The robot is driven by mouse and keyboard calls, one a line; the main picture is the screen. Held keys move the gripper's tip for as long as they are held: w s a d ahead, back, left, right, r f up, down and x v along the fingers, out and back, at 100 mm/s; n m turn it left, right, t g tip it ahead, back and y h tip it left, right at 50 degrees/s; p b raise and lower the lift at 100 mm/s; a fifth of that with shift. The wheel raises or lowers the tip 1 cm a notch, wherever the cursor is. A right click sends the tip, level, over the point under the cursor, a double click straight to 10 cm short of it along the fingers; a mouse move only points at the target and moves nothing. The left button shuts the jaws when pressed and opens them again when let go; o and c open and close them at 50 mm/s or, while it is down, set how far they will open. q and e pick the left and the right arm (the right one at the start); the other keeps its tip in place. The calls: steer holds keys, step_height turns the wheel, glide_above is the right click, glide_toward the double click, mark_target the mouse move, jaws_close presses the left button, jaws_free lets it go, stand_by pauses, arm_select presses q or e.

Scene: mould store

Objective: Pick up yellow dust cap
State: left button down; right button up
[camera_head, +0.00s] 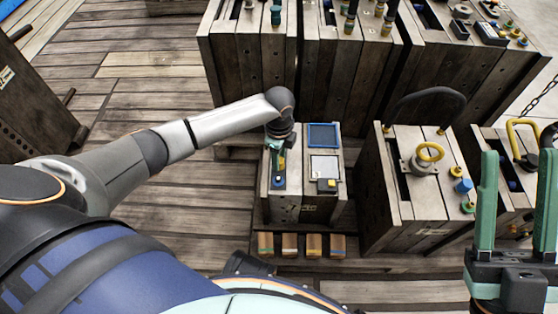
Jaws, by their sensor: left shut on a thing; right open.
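My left gripper (279,163) points down over the left part of a small wooden mould block (308,208). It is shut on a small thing. A bit of yellow shows at its fingers, which looks like the yellow dust cap, but the fingers and wrist hide most of it. A blue and dark piece (279,182) lies just below the fingertips; I cannot tell if they touch. Another small yellow piece (331,183) sits on a dark item at the right of the block's top. My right gripper (513,205) is open and empty at the right edge, its fingers pointing up.
A blue-rimmed tray (323,135) and a pale panel (325,168) are on the block. A larger mould (405,205) with a yellow ring (431,152) and black hose stands to the right. Tall moulds (250,65) line the back. Several small wooden blocks (289,245) lie in front.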

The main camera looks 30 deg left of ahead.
mark_target(281, 161)
arm_select(q)
steer(key=shift+r, duration=0.1)
arm_select(e)
steer(key=shift+r, duration=0.1)
arm_select(q)
steer(key=shift+r, duration=0.25)
steer(key=r+p, duration=0.1)
steer(key=r, duration=0.1)
steer(key=r+p, duration=0.1)
steer(key=r, duration=0.1)
steer(key=shift+d+p, duration=0.35)
steer(key=shift+d, duration=0.05)
steer(key=s+d+r+p, duration=0.2)
steer(key=d+r+p, duration=0.4)
steer(key=d, duration=0.7)
step_height(281, 161, up, 2)
steer(key=shift+r, duration=0.15)
arm_select(e)
step_height(281, 161, up, 9)
steer(key=d, duration=0.1)
steer(key=shift+s+n, duration=0.15)
steer(key=shift+n, duration=0.15)
steer(key=shift+t, duration=0.3)
